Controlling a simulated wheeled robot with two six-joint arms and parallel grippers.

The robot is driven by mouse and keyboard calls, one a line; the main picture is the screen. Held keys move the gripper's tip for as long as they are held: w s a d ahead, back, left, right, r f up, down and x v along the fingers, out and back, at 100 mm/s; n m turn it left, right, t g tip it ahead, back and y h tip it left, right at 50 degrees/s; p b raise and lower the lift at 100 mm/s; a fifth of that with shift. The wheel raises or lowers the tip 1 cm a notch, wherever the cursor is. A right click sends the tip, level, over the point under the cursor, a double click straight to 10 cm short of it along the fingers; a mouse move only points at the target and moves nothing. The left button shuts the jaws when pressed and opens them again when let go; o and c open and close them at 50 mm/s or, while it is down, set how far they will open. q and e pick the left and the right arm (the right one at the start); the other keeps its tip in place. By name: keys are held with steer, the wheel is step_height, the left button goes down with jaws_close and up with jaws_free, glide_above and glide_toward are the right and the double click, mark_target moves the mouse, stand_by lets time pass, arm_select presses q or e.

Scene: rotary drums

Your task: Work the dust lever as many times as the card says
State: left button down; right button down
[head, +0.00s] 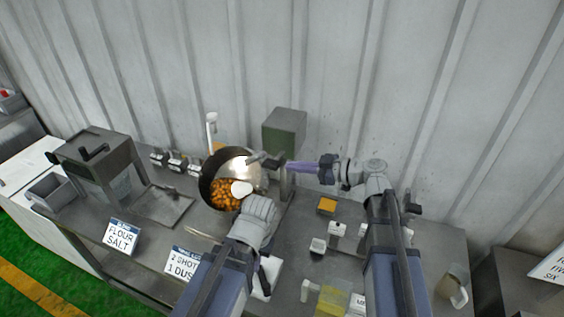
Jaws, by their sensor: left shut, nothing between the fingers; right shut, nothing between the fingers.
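A tilted metal drum (209,172) stands mid-bench with orange-brown pieces (224,196) and a white patch inside. My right gripper (257,160) is shut and empty, by the drum's upper right rim, below a dark green box (284,131). I cannot tell if it touches anything. My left gripper (261,276) is shut, low in front of the drum and mostly hidden by its own arm. A card (182,264) reads "2 SHOT", "1 DUS", its right part hidden by my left arm. No lever is labelled as the dust lever; the mechanism by the green box is partly hidden.
A metal hopper unit (97,160) with a dark handle and several small fittings (177,163) stand left of the drum.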

steer(key=shift+p+v, duration=0.3)
steer(key=shift+v, duration=1.65)
